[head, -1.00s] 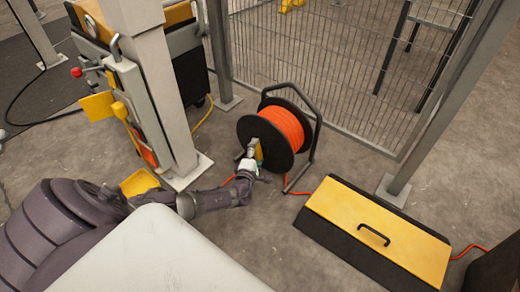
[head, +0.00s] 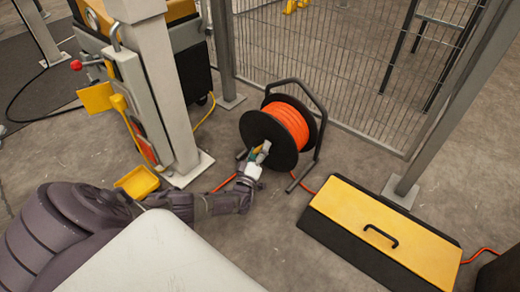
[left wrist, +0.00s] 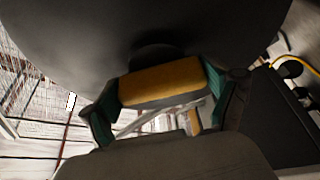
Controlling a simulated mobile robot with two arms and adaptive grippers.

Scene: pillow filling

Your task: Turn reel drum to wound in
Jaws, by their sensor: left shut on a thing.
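The cable reel has a black drum (head: 256,131) wound with orange cable (head: 294,118) and stands in a dark tube frame (head: 309,90) on the floor. My left gripper (head: 259,155) is at the lower part of the drum's near face, shut on the reel's crank handle. In the left wrist view the handle (left wrist: 160,83) is a yellow-orange grip held between the teal finger pads, close against the dark drum face (left wrist: 120,30). In the head view my gripper mostly hides the handle. My right gripper is not in view.
A yellow-topped black box (head: 375,232) with a handle lies right of the reel. A mesh fence (head: 330,60) stands behind it. A grey post (head: 165,90) and a small yellow bin (head: 138,183) are to the left. Orange cable runs along the floor.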

